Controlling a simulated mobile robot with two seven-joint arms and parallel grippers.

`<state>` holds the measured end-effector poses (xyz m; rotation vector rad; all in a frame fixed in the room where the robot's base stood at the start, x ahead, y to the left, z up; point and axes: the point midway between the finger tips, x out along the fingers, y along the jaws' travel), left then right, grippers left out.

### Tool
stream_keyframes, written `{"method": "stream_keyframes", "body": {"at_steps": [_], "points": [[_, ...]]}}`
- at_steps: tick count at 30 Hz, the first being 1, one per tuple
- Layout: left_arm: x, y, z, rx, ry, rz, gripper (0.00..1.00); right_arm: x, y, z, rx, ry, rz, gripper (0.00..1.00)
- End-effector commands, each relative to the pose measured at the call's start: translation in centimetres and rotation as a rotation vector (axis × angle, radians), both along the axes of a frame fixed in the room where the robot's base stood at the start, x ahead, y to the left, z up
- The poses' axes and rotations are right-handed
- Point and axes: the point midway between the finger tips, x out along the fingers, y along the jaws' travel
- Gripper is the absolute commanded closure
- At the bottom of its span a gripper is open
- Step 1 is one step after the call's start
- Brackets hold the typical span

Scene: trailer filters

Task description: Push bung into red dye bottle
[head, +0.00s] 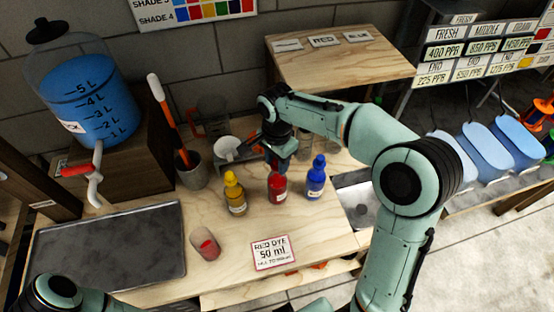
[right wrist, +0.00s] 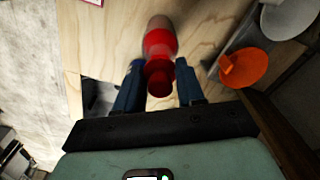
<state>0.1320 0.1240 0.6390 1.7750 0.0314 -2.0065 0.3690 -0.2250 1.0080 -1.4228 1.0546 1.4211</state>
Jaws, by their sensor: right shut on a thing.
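The red dye bottle (head: 277,190) stands upright on the wooden bench between the yellow bottle (head: 234,194) and the blue bottle (head: 316,178). My right gripper (head: 283,160) points down directly above the red bottle. In the right wrist view, a dark red bung (right wrist: 158,78) sits between the two blue fingers, and the gripper is shut on it. The bottle's red body (right wrist: 160,40) shows just beyond the bung, in line with it. How deep the bung sits in the neck is hidden. Part of my left arm shows at the lower left, but its gripper is out of view.
A dark tray (head: 110,250) is at left, below the blue water dispenser (head: 88,100). A grey pot (head: 191,170) with an orange-handled tool stands behind.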

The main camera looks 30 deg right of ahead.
Motion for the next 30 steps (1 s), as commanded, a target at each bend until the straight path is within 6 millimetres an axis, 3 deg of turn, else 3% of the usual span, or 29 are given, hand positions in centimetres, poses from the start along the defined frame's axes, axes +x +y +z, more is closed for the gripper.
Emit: {"method": "stream_keyframes", "body": {"at_steps": [30], "points": [[-0.33, 0.00, -0.44, 0.000, 0.003, 0.000, 0.57, -0.15, 0.07, -0.96, 0.001, 0.008, 0.001, 0.90]]}}
